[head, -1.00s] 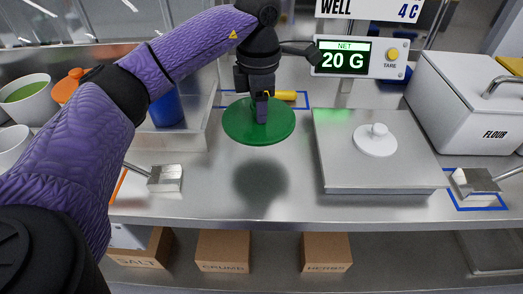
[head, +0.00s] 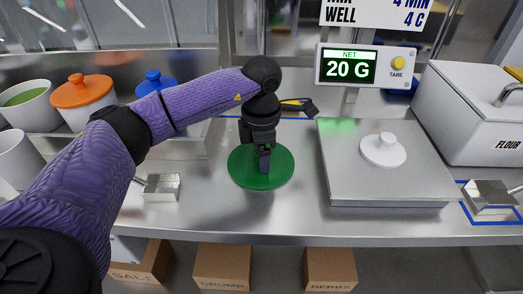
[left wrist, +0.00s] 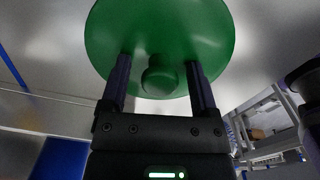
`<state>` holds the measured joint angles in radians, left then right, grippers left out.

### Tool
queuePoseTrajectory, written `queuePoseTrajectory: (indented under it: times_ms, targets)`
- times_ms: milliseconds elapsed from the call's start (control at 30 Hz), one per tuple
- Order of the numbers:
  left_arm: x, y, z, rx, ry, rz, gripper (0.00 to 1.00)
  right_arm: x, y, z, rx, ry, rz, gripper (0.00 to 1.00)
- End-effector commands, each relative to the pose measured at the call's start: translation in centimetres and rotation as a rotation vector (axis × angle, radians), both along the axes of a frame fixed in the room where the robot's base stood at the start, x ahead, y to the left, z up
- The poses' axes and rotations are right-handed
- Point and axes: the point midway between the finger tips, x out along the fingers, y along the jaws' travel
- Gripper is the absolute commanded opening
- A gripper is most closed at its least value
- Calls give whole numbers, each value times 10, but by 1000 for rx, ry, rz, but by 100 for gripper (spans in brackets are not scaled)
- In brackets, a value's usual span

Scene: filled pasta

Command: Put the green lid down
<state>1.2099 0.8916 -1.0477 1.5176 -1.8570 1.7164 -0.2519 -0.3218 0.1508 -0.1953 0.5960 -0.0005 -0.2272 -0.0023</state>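The round green lid (head: 240,172) lies flat on the steel counter, left of the scale. My left gripper (head: 264,168) points straight down over its middle. In the left wrist view, the lid (left wrist: 160,25) fills the top, and its green knob (left wrist: 163,78) sits between the two fingers of the left gripper (left wrist: 160,75). The fingers are apart. My right gripper is in neither view.
The scale (head: 345,180) carries a white knobbed lid and its display (head: 350,66) reads 20 G. Pots with orange (head: 82,90) and blue (head: 155,80) lids stand at the back left. Metal scoops (head: 162,188) lie on both sides. A flour bin (head: 465,115) stands right.

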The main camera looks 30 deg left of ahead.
Motion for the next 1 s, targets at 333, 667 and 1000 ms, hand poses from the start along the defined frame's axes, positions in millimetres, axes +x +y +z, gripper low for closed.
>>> queuePoseTrajectory:
  times_ms: [333,667,1000]
  targets:
    - [1,0,13,-1,-4,0,78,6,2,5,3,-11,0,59]
    - [1,0,103,-1,-6,-1,78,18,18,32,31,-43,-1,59]
    - [0,0,124,-1,-1,-1,78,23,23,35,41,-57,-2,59]
